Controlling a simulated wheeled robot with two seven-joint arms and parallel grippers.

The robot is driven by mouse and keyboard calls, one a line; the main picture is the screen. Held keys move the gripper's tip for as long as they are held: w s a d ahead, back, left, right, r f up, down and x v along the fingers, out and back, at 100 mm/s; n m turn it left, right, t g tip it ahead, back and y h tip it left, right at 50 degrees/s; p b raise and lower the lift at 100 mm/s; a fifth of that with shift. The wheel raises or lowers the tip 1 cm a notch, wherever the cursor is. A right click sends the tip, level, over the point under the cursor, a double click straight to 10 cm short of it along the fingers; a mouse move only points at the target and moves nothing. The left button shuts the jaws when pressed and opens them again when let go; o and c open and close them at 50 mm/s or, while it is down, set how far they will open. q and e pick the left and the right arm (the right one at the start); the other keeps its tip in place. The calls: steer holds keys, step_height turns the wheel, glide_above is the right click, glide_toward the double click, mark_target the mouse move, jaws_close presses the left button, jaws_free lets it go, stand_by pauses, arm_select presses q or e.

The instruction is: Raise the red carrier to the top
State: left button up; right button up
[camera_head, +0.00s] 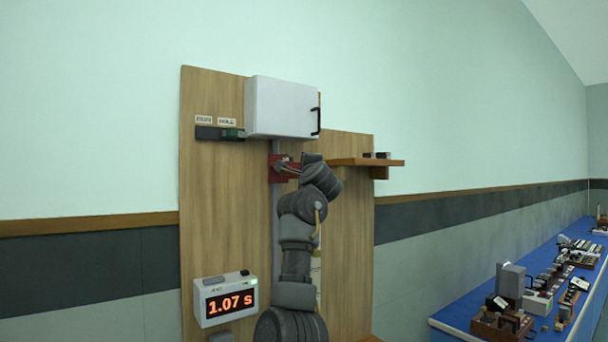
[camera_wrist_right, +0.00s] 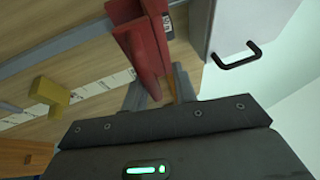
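The red carrier (camera_head: 276,170) sits on a vertical grey rail (camera_head: 275,205) on a wooden board, a little below the white cabinet. My right gripper (camera_head: 292,168) is at the carrier's right side. In the right wrist view, a red flange of the carrier (camera_wrist_right: 138,45) reaches down between the two fingers of my right gripper (camera_wrist_right: 160,88). The fingers stand apart on either side of it; whether both press on it I cannot tell. My left gripper is not in view.
The white cabinet (camera_head: 280,107) with a black handle is above the carrier. A wooden shelf (camera_head: 350,162) juts out at right. A timer (camera_head: 226,300) reads 1.07 s. A yellow block (camera_wrist_right: 48,92) shows in the wrist view. A blue bench (camera_head: 455,325) stands far right.

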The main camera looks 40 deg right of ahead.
steer(key=shift+o, duration=0.5)
steer(key=shift+f, duration=0.1)
steer(key=shift+s+a+f+b, duration=0.15)
steer(key=shift+s+b, duration=0.1)
steer(key=shift+b, duration=0.05)
steer(key=b+v, duration=0.6)
steer(key=v, duration=0.4)
steer(key=shift+a+r, duration=0.15)
steer(key=shift+r, duration=0.1)
steer(key=shift+f, duration=0.1)
